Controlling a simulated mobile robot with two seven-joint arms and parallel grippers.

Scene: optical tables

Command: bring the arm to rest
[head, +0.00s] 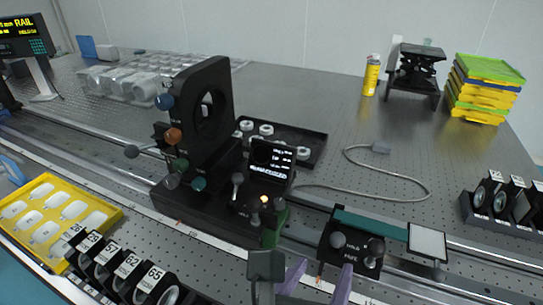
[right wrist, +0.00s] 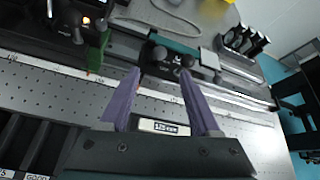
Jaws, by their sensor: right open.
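My right gripper (head: 320,270) is at the bottom middle of the head view, its two purple fingers spread apart with nothing between them. In the right wrist view the same open gripper (right wrist: 160,74) points toward a dark carriage with two black knobs (right wrist: 171,58) and a teal top. In the head view this carriage (head: 352,243) sits on the rail just beyond the fingertips. I cannot tell whether a finger touches it. My left gripper is not in view.
A large black mount with a round opening (head: 190,130) stands on the rail left of my gripper. A yellow tray (head: 112,212) and several numbered black holders (head: 115,268) lie at the front left. Black-framed optics (head: 505,205) stand at right. A grey cable (head: 400,176) lies on the table.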

